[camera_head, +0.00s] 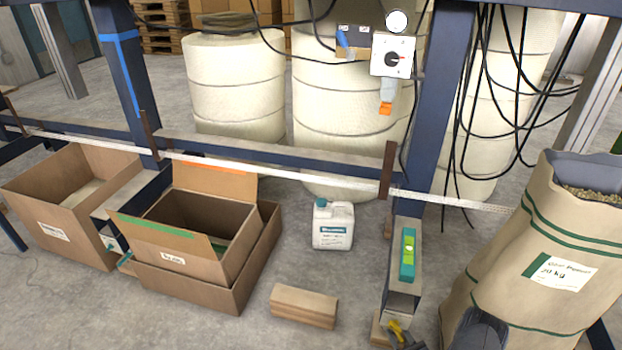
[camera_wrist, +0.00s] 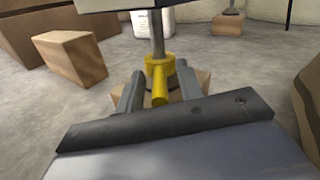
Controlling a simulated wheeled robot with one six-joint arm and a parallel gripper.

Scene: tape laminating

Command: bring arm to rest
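My gripper (camera_wrist: 160,78) is in the lower middle of the wrist view, its two grey fingers apart. Between them is a yellow fitting (camera_wrist: 160,68) with a short handle pointing towards me, on a grey rod. Narrow gaps show between the handle and the fingers, so it looks open around the fitting; contact at the fingertips is unclear. In the head view the yellow fitting (camera_head: 395,328) shows at the bottom edge, below the post that carries a green level (camera_head: 408,256). My gripper (camera_head: 408,341) is partly cut off there.
A large bag (camera_head: 500,262) of pellets stands close on the right. A cardboard block (camera_head: 304,308) lies on the floor, with a white canister (camera_head: 333,226) behind it. Open cartons (camera_head: 185,292) stand on the left. A white strip (camera_head: 270,177) spans the blue frame. Cables hang at upper right.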

